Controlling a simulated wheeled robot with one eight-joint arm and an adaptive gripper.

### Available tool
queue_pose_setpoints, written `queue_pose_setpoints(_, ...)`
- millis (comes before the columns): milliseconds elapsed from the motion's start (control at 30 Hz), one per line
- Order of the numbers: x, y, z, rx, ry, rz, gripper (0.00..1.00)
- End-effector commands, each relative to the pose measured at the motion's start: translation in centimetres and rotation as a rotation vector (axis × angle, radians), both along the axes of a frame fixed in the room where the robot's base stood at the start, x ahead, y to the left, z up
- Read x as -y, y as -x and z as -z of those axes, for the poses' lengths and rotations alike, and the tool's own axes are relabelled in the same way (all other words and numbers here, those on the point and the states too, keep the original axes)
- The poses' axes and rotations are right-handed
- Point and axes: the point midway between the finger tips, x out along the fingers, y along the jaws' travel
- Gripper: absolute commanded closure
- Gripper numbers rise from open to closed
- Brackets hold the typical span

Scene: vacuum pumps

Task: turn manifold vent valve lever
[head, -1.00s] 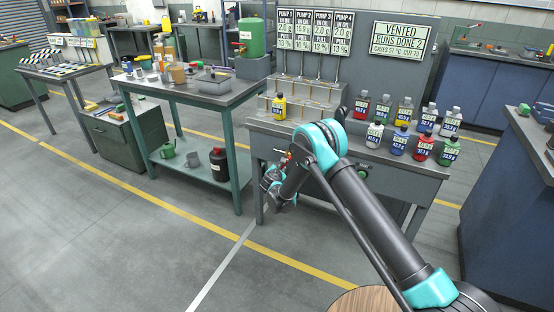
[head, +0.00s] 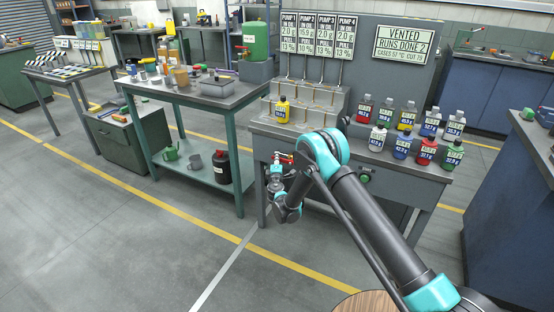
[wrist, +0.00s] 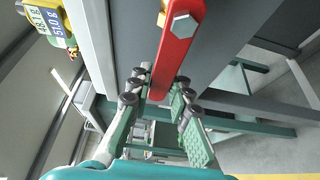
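The vent valve lever is a red bar with a hex bolt head; its end (wrist: 178,45) comes down from the top of the wrist view. In the head view the red lever (head: 286,158) shows small at the front left of the pump bench. My gripper (wrist: 162,85) has its two fingers on either side of the lever's lower end. The fingers look apart, with a narrow gap beside the lever; firm contact cannot be made out. In the head view my gripper (head: 275,170) is at the bench's front edge, partly hidden by my arm.
The pump bench (head: 345,148) carries several coloured bottles and a yellow bottle (head: 282,109). A green-legged table (head: 238,155) stands close on the left. A green button (head: 365,178) is on the bench front. The floor in front is clear.

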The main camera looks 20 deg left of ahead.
Motion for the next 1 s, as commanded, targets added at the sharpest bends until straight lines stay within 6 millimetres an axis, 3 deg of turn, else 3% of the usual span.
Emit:
queue_pose_setpoints(33, 0.0, 0.0, 0.0, -0.001, 0.001, 0.0, 0.73)
queue_pose_setpoints(133, 0.0, 0.0, 0.0, -0.001, 0.002, 0.001, 0.61)
queue_pose_setpoints(533, 0.1, 0.1, 0.0, -0.002, 0.003, 0.001, 0.61)
queue_pose_setpoints(1000, 0.6, 1.6, 0.1, -0.002, 0.003, 0.001, 0.61)
